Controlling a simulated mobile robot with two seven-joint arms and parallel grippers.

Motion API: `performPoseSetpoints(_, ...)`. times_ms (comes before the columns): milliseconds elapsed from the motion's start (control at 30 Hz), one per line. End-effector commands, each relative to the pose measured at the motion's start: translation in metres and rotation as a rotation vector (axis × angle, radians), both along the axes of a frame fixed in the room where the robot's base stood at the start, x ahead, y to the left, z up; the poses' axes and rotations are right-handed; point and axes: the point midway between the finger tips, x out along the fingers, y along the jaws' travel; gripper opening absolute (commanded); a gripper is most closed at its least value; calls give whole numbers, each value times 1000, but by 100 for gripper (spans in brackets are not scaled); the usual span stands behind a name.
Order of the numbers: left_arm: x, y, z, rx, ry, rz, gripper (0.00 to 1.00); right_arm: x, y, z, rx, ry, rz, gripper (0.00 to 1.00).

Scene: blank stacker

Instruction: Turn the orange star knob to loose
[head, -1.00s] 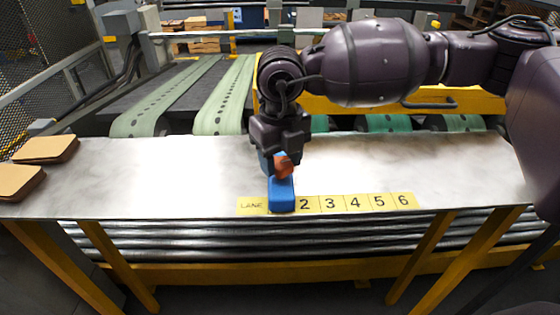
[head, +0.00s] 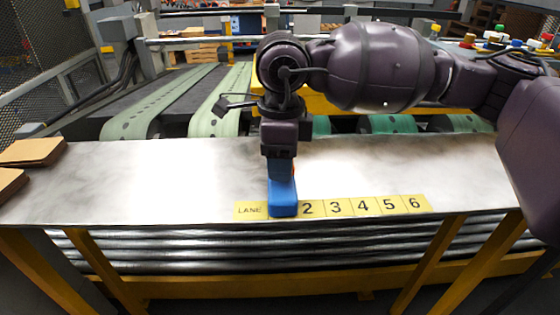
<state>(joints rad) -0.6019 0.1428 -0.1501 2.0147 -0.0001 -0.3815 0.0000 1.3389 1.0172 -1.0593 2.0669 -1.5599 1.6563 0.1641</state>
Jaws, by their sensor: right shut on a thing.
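A blue block (head: 283,198) sits at the front of the metal table, over the spot between LANE and 2 on the number strip. The orange star knob (head: 293,170) is on the block's upper part. Only a thin orange sliver shows at the right side of my gripper; the rest is hidden. My right gripper (head: 281,172) points straight down, shut on the knob just above the block. The knob's exact angle cannot be seen. My left gripper is not in view.
The yellow number strip (head: 390,204) runs along the table's front edge. Brown card sheets (head: 30,151) lie at the far left. Green belts (head: 135,117) run behind the metal table (head: 160,175). The tabletop left and right of the block is clear.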

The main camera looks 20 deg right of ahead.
Motion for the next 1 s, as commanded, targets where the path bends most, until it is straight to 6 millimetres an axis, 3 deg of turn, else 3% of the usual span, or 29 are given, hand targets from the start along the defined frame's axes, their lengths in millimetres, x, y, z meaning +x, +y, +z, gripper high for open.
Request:
performPoseSetpoints(433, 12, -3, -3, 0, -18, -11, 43, 0, 0, -1, 0, 1, 260, 25)
performPoseSetpoints(1000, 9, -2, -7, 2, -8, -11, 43, 0, 0, 0, 1, -1, 311, 25)
